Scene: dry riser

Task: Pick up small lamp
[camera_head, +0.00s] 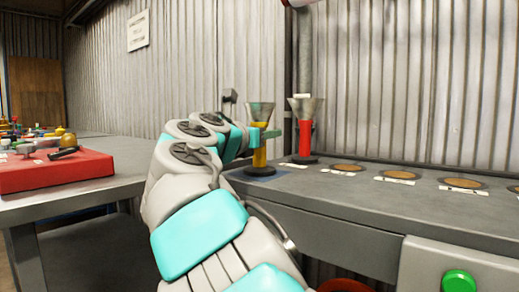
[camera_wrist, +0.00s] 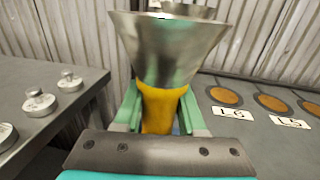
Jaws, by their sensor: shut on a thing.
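A small lamp with a yellow body (camera_head: 259,158) and a flared grey, funnel-like top stands upright on the grey bench. Its dark base appears to rest on or just above a blue patch. My gripper (camera_head: 262,134) is shut on the yellow body, just below the flared top. In the wrist view the lamp (camera_wrist: 164,50) rises between the fingers of my gripper (camera_wrist: 160,110), one on each side of the yellow body. Its base is hidden there. A similar lamp with a red body (camera_head: 305,137) stands close by to the right.
Several round brown discs (camera_head: 399,175) with white labels lie along the bench to the right. A red box (camera_head: 55,171) with small items stands on the left table. Metal weights (camera_wrist: 38,102) lie on a table in the wrist view. A corrugated wall closes the back.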

